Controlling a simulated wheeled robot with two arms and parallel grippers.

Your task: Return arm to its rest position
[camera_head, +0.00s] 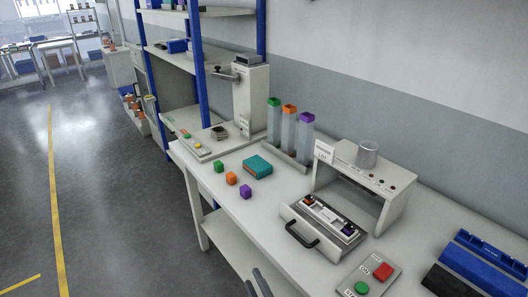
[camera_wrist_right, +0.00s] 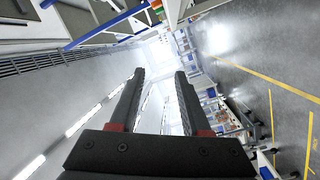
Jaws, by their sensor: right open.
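My right gripper (camera_head: 257,284) shows only by its dark fingertips at the bottom edge of the head view, in front of the table's front edge. In the right wrist view, its two fingers (camera_wrist_right: 159,76) stand apart with nothing between them. That view looks out over the room, tilted, with no table object near the fingers. The rest of my right arm is hidden below the head view. My left gripper is in neither view.
Open floor (camera_head: 110,210) lies left.

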